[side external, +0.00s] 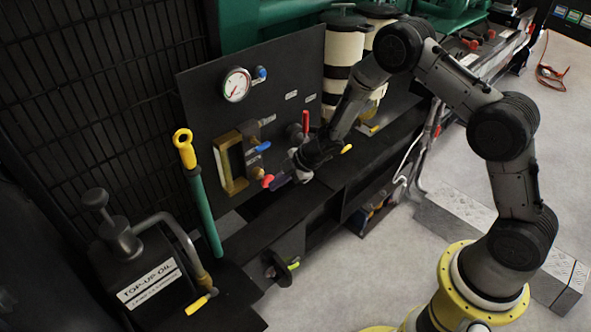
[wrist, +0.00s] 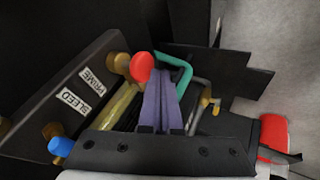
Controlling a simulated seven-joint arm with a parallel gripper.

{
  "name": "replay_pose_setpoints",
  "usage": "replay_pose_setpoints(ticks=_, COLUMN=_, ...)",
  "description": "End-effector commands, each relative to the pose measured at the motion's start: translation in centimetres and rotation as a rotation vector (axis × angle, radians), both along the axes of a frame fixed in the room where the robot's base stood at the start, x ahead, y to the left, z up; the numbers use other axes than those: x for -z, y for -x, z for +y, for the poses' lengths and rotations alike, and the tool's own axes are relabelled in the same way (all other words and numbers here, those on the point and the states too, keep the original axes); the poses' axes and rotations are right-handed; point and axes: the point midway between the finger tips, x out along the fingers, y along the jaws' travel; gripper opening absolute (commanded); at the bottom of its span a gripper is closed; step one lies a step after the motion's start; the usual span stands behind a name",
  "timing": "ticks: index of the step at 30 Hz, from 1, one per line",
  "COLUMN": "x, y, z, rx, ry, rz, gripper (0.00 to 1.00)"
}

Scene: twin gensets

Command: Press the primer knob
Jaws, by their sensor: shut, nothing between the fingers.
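The primer knob (wrist: 142,66) is a round red knob on a brass fitting beside the PRIME label (wrist: 91,80) on the dark panel. In the side view the red knob (side external: 267,181) shows low on the panel. My gripper (wrist: 161,80) has purple fingers, shut together with nothing between them. Their tips are right at the red knob in the wrist view and overlap its edge. In the side view my gripper (side external: 277,183) is just to the right of the knob. I cannot tell whether they touch.
A blue knob (wrist: 61,147) is by the BLEED label. A gauge (side external: 236,85), a red lever (side external: 305,122) and cream canisters (side external: 343,65) are nearby. The floor (side external: 335,285) in front is clear.

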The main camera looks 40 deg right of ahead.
Motion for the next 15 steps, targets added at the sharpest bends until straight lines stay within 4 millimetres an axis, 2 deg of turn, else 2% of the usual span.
replay_pose_setpoints(ticks=2, x=0.0, y=1.6, z=0.1, rx=0.0, ry=0.001, rz=0.004, gripper=0.0)
replay_pose_setpoints(ticks=3, x=-1.1, y=1.8, z=-0.4, rx=0.002, ry=0.002, rz=-0.002, gripper=0.0)
replay_pose_setpoints(ticks=9, x=-4.6, y=4.2, z=-1.8, rx=0.001, ry=0.002, rz=0.0, gripper=0.0)
replay_pose_setpoints(ticks=15, x=-6.9, y=5.8, z=-2.7, rx=0.0, ry=0.002, rz=0.001, gripper=0.0)
